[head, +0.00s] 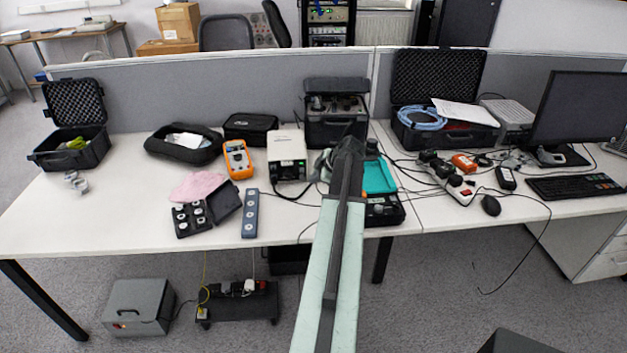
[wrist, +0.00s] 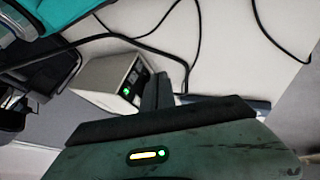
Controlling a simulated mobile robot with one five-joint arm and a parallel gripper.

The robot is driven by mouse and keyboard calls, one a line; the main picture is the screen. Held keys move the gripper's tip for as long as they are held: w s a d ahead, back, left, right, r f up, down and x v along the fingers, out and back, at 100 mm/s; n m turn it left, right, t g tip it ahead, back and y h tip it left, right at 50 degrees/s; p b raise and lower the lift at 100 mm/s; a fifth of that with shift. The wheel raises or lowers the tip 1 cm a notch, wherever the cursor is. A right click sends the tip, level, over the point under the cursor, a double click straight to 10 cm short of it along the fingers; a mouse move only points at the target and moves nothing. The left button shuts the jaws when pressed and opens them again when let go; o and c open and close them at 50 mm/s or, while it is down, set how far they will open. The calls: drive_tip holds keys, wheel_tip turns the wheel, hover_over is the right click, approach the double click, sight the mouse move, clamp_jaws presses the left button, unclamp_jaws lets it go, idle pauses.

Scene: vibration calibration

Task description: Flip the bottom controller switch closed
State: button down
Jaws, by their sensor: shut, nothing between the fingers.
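A white box with a dark front panel and a small green light (head: 287,157) stands on the table, left of my arm. It also shows in the wrist view (wrist: 112,82), left of my fingers, with its lit panel facing them. Small controls are on the panel; I cannot tell the switch or its position. A grey box (head: 138,305) with a small orange light low on its front stands on the floor at lower left. My gripper (wrist: 157,92) is shut and empty, apart from the white box. In the head view my arm hides part of the table behind it.
An orange multimeter (head: 238,160), a blue-grey strip (head: 250,213) and a black case with round pieces (head: 192,217) lie left of the white box. A turquoise-topped device (head: 379,177) is right of my arm. Loose cables cross the table. A grey partition (head: 230,80) stands behind.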

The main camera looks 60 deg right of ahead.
sight(299, 181)
drive_tip(key=b+x, duration=0.5)
drive_tip(key=x, duration=0.3)
drive_tip(key=shift+s+f+b, duration=0.1)
drive_tip(key=shift+f+b, duration=0.15)
drive_tip(key=shift+b, duration=0.15)
drive_tip(key=w+d, duration=0.1)
drive_tip(key=d+r+p, duration=0.1)
drive_tip(key=shift+w+d+r, duration=0.15)
drive_tip(key=shift+w+d, duration=0.15)
drive_tip(key=shift+w, duration=0.1)
drive_tip(key=shift+w+d, duration=0.25)
drive_tip(key=shift+d, duration=0.05)
